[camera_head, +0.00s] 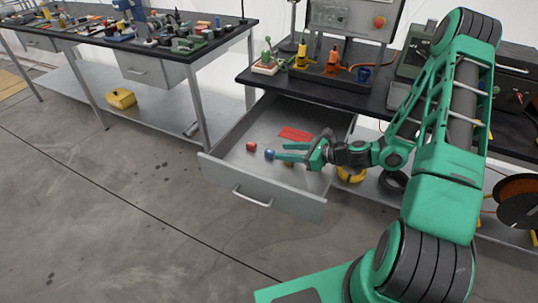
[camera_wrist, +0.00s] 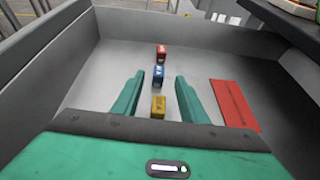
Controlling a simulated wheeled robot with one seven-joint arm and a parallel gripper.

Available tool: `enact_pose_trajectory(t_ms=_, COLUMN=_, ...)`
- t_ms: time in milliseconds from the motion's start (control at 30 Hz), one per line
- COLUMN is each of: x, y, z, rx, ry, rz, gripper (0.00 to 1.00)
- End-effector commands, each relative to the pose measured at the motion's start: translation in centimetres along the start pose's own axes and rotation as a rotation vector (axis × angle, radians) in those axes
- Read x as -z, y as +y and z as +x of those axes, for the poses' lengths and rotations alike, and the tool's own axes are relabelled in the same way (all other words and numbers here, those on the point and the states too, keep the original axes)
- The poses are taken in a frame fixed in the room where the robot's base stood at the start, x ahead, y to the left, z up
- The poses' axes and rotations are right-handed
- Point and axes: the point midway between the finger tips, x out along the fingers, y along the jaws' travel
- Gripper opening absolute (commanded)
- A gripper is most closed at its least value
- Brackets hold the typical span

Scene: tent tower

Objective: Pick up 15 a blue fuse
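The blue fuse (camera_head: 270,154) lies in the open drawer (camera_head: 230,176). In the wrist view the blue fuse (camera_wrist: 158,75) is the middle one of a row, with a red fuse (camera_wrist: 161,53) beyond it and a yellow fuse (camera_wrist: 158,106) nearer. My gripper (camera_head: 276,152) is inside the drawer, reaching in from the right. In the wrist view its two green fingers (camera_wrist: 157,88) are spread, with the blue and yellow fuses showing between them. Nothing is held. I cannot tell how high the fingertips are above the drawer floor. The yellow fuse is mostly hidden in the head view.
A flat red piece (camera_wrist: 233,104) lies in the drawer right of my fingers. The drawer walls surround the gripper. The black worktop (camera_head: 340,89) with plugs and a panel is above the drawer. Another cluttered bench (camera_head: 190,57) stands at the left.

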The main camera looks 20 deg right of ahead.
Motion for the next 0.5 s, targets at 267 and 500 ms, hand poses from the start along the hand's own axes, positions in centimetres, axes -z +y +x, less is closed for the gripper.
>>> enact_pose_trajectory(t_ms=267, x=0.0, y=0.1, z=2.3, rx=-0.002, ry=0.001, rz=-0.004, gripper=0.39)
enact_pose_trajectory(t_ms=500, x=0.0, y=0.2, z=5.5, rx=-0.004, ry=0.001, rz=-0.006, gripper=0.39)
